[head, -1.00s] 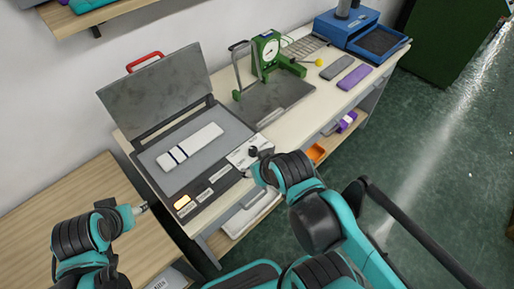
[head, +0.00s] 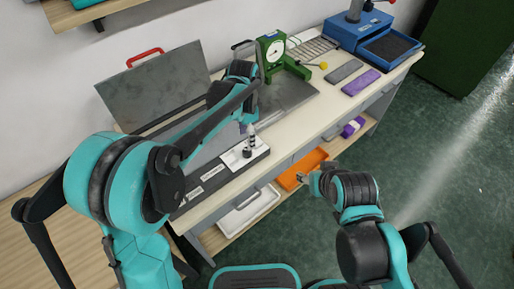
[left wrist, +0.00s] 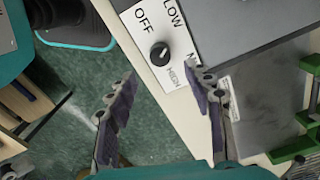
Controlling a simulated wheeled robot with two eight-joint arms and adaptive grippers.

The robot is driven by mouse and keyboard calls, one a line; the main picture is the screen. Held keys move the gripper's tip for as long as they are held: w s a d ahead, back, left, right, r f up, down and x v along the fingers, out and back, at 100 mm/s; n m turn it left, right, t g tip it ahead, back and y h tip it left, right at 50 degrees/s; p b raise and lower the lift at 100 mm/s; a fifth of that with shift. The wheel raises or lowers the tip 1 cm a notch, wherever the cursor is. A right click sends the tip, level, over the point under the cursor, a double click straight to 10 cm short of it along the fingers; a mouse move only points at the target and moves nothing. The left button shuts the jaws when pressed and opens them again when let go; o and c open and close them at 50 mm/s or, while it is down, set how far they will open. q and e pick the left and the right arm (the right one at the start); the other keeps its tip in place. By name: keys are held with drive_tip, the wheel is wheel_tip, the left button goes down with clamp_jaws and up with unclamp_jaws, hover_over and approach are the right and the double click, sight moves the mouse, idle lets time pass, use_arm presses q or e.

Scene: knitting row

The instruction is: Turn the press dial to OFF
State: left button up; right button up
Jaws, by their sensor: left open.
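The press dial is a black round knob (left wrist: 159,54) on a white plate (left wrist: 181,75) lettered OFF, LOW and more words, one partly hidden by a finger. A pale mark on the knob faces up and right, away from OFF; I cannot tell its exact setting. In the head view the knob (head: 247,153) sits at the front right corner of the open press (head: 190,198). My left gripper (head: 251,130) is just above the knob; its spread fingers (left wrist: 163,92) hold nothing. My right gripper (head: 304,178) is right of the dial, off the table edge; its jaws are unclear.
The press's raised lid (head: 150,90) stands behind my left arm. A green gauge stand (head: 270,52), a blue machine (head: 352,35), and grey and purple blocks (head: 361,83) are further right. An orange tray (head: 298,172) and a white tray (head: 247,212) sit below the worktop.

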sight(247, 150)
use_arm(q)
wheel_tip(247, 150, down, 7)
drive_tip(key=shift+a+f+b, duration=0.1)
drive_tip(key=shift+f+b, duration=0.1)
drive_tip(key=shift+b, duration=1)
drive_tip(key=shift+c, duration=0.3)
drive_tip(key=c, duration=1.1)
